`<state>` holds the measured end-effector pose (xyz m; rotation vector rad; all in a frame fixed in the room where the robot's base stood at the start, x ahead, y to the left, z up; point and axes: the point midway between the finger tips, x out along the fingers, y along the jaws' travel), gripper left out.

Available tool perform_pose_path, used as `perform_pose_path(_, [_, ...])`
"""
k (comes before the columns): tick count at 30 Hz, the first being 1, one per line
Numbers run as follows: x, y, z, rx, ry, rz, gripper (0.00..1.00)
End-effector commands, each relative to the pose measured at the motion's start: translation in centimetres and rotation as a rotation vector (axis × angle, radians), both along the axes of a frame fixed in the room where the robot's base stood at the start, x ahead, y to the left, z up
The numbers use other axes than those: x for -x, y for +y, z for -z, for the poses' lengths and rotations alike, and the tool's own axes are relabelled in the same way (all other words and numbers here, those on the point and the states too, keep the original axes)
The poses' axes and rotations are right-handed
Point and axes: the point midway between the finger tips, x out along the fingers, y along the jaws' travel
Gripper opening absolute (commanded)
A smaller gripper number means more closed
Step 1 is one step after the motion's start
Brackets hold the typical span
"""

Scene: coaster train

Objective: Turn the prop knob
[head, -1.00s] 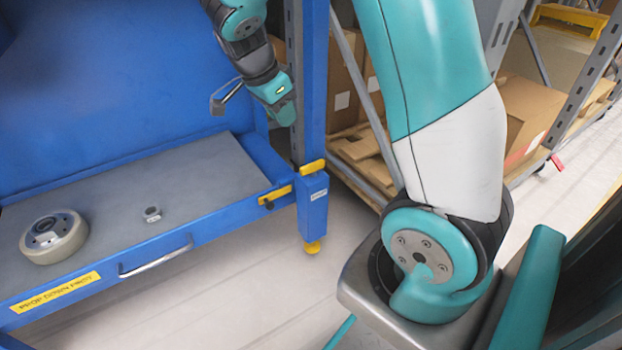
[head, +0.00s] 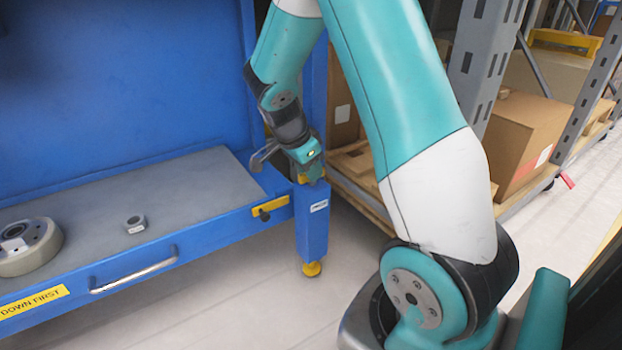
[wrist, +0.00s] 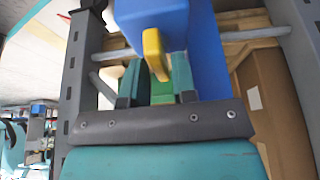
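The yellow prop knob, a short bar (wrist: 154,52), sits on the top of a blue prop leg (head: 313,225) at the bench's front right corner. In the head view it is mostly hidden behind my gripper (head: 311,170), which is at the top of the leg. In the wrist view the yellow bar lies between the two teal fingers of my gripper (wrist: 157,82). The fingers are apart, one on each side of it, with narrow gaps. I cannot tell whether either finger touches it. The leg stands upright with its yellow foot (head: 312,268) at the floor.
The blue bench has a grey top (head: 190,190) with a wheel (head: 28,246) and a small metal nut (head: 135,223). Its front carries a bar handle (head: 135,273) and a yellow plate with a black knob (head: 264,212). Shelving with cardboard boxes (head: 525,135) stands right.

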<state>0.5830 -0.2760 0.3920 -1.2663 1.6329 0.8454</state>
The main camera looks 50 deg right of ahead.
Motion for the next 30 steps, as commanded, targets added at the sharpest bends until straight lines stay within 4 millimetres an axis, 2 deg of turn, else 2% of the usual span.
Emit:
perform_pose_path(3, [0.06,-0.19,0.56,0.0,0.0,-0.001,0.26])
perform_pose_path(11, [0.07,-0.21,0.51,0.0,0.0,-0.001,0.26])
perform_pose_path(14, [0.06,-0.21,0.5,0.0,0.0,-0.001,0.03])
perform_pose_path(15, [0.06,-0.2,0.51,0.0,0.0,-0.001,0.0])
perform_pose_path(23, [0.07,-0.19,0.43,0.0,0.001,-0.015,0.0])
perform_pose_path(30, [0.15,-0.15,0.24,-0.002,0.002,-0.107,0.0])
